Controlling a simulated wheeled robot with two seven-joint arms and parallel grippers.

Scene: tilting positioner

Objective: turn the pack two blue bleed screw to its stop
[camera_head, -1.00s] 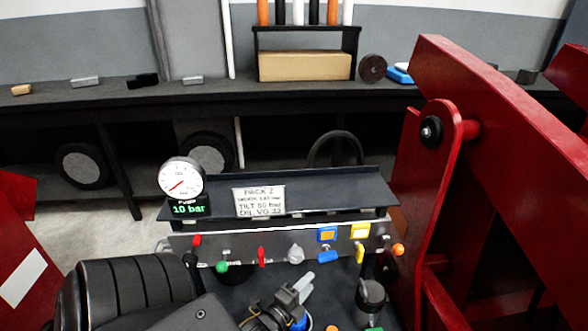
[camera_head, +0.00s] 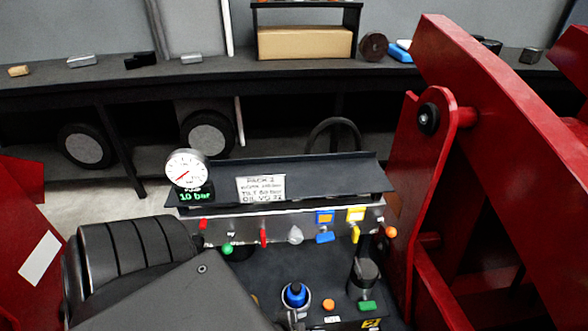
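Pack two's manifold (camera_head: 283,228) carries a row of small handles. A round blue part (camera_head: 296,294) in a pale ring stands in front of the manifold, near the bottom edge. I cannot tell which blue part is the bleed screw. A dark arm link of mine fills the lower left. Neither gripper shows, and nothing visibly holds either blue part.
A gauge (camera_head: 187,169) above a 10 bar display stands at the manifold's left, beside the pack sign (camera_head: 261,188). Red (camera_head: 263,237), green (camera_head: 228,249) and yellow (camera_head: 355,234) handles flank the blue lever. A dark cylinder (camera_head: 364,277) stands right. Red steelwork (camera_head: 430,180) bounds the right side.

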